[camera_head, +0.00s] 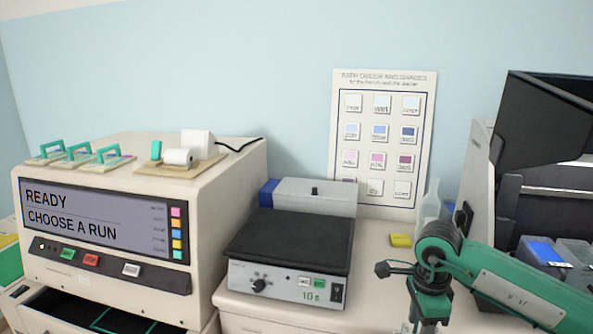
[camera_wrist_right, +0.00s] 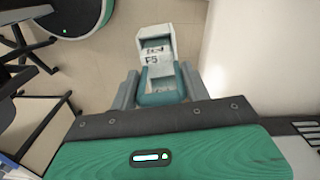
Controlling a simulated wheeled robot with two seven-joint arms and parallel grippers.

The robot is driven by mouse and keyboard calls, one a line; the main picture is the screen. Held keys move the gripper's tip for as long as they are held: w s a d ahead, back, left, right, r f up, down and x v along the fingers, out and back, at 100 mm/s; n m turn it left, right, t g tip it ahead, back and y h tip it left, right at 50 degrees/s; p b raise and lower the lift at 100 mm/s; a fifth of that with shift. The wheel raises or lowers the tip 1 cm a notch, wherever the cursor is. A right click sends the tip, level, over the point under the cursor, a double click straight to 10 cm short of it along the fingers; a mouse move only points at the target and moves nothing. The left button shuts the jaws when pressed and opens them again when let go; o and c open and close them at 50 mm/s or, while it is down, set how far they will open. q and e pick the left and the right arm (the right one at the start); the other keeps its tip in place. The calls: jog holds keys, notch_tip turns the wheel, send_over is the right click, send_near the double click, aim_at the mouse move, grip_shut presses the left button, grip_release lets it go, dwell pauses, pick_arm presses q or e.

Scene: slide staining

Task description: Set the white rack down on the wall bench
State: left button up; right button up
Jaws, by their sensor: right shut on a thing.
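The white rack (camera_wrist_right: 155,48) shows in the right wrist view, with a dark label on its face and a teal handle. My right gripper (camera_wrist_right: 158,78) is shut on the rack's teal handle, one finger on each side. Tan floor shows beyond the rack in that view. My left gripper is in neither view.
A hotplate (camera_head: 290,250) with a black top stands on the bench, with a grey-lidded box (camera_head: 315,196) behind it. A yellow block (camera_head: 400,240) and a clear bottle (camera_head: 430,205) stand near the wall. A large staining machine (camera_head: 215,215) is left.

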aim_at(407, 328)
jog(key=n, duration=0.3)
jog(key=a+f+n, duration=0.1)
jog(key=n, duration=0.4)
jog(key=a+n, duration=0.1)
jog(key=shift+f+n+p, duration=0.4)
jog(key=n, duration=0.3)
jog(key=shift+s+a+f, duration=0.1)
jog(key=shift+a+f, duration=0.15)
jog(key=shift+f, duration=0.05)
jog(key=n, duration=0.3)
jog(key=shift+a+f, duration=0.3)
jog(key=shift+a+f+n+p, duration=0.2)
jog(key=shift+n+p, duration=0.1)
jog(key=shift+n, duration=0.7)
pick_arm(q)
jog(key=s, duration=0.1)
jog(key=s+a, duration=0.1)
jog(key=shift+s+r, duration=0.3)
pick_arm(e)
jog(key=shift+f+n, duration=0.1)
jog(key=shift+n, duration=0.3)
